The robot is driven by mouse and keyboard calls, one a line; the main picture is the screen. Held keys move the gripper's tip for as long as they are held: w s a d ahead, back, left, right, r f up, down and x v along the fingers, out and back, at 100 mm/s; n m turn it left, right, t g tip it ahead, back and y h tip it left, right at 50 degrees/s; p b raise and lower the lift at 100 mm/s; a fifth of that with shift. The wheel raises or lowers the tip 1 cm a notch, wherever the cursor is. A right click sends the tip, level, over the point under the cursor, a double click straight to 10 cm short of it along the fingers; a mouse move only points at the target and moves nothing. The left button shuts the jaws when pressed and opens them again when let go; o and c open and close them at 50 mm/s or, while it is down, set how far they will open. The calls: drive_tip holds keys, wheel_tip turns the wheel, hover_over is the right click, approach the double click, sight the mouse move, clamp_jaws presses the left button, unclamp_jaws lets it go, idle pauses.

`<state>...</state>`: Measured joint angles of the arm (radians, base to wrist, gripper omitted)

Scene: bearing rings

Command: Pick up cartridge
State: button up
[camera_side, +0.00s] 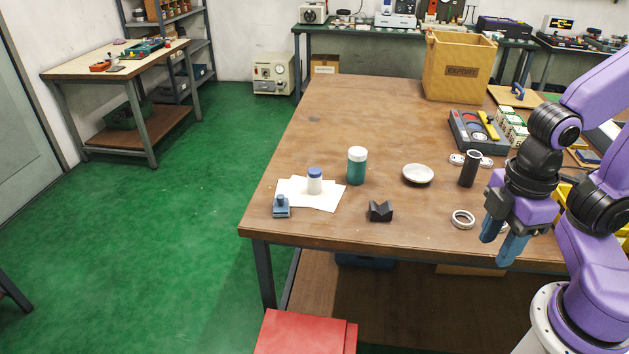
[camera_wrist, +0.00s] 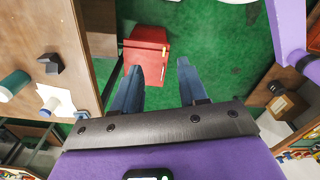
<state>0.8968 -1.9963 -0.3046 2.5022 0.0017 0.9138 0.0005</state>
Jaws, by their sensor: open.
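No part is labelled as the cartridge, and I cannot tell for sure which one it is. A dark upright cylinder with a pale top rim (camera_side: 467,172) stands on the table's right half. A teal jar with a white lid (camera_side: 356,167) stands near the middle; it also shows in the wrist view (camera_wrist: 14,84). My gripper (camera_side: 497,250) is open and empty at the table's front edge, in front of and right of the dark cylinder. In the wrist view my gripper (camera_wrist: 160,67) has its blue fingers spread above the floor and a red cabinet.
A metal ring (camera_side: 462,219) lies near the front edge, with another partly hidden by my gripper. The table's left rear is clear.

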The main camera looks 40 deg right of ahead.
drive_tip(key=shift+o, duration=0.3)
drive_tip(key=o, duration=0.6)
drive_tip(key=shift+c, duration=0.2)
drive_tip(key=w+a+f+n+t+h, duration=0.2)
drive_tip(key=w+a+n+h, duration=0.1)
drive_tip(key=w, duration=1)
drive_tip(key=w+a+f+n+t+h, duration=0.2)
drive_tip(key=w+a+n+h, duration=0.15)
drive_tip(key=w, duration=0.95)
drive_tip(key=n+t+h, duration=0.4)
drive_tip(key=n+t, duration=0.1)
drive_tip(key=n, duration=0.2)
approach(312, 175)
drive_tip(key=x, duration=0.8)
drive_tip(key=shift+x, duration=3)
